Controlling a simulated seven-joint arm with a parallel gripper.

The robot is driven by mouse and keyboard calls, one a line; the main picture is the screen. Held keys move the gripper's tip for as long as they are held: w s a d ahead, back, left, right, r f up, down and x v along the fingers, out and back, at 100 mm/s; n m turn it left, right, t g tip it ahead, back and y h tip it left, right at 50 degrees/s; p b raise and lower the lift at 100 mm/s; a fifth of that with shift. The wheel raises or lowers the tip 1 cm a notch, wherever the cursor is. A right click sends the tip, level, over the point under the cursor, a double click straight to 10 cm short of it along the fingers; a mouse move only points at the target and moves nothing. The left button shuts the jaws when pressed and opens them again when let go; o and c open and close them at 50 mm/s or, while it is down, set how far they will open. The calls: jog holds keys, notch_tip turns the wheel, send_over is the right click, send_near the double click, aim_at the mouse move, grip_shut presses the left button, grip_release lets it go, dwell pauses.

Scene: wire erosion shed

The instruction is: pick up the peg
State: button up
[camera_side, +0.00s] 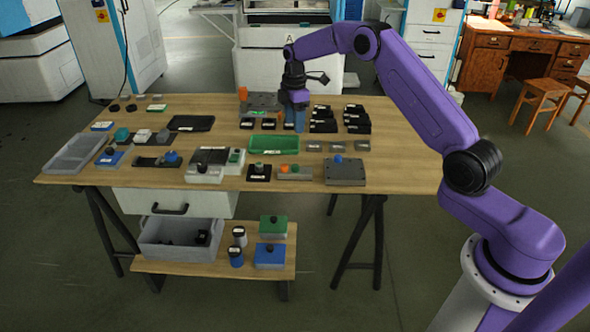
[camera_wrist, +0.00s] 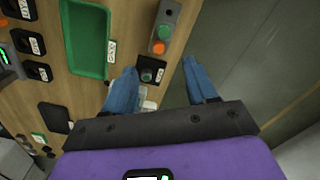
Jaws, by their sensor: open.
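My gripper (camera_side: 295,122) is over the back middle of the table, its blue fingers pointing down. In the wrist view the gripper (camera_wrist: 165,82) has its fingers wide apart with nothing held between them. Several small knob-like pieces stand in blocks, and I cannot tell which is the peg. A blue piece (camera_side: 338,158) stands on a grey block at the front right. An orange piece (camera_side: 243,92) stands at the back.
A green tray (camera_side: 274,144) lies in the middle, also in the wrist view (camera_wrist: 86,40). Black blocks (camera_side: 324,120) stand right of my gripper. A black tray (camera_side: 191,123) and grey bin (camera_side: 76,154) are at left. The table's right end (camera_side: 410,160) is bare.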

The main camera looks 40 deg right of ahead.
send_over(295, 166)
jog(key=f, duration=1)
jog(key=shift+w+d+f, duration=0.2)
jog(key=shift+w+d, duration=0.05)
jog(key=shift+w, duration=0.1)
jog(key=shift+s+a+f, duration=0.1)
jog(key=shift+s+f, duration=0.05)
jog(key=shift+f, duration=1.2)
jog(key=shift+s+a+f, duration=0.1)
jog(key=shift+f, duration=1.2)
grip_shut()
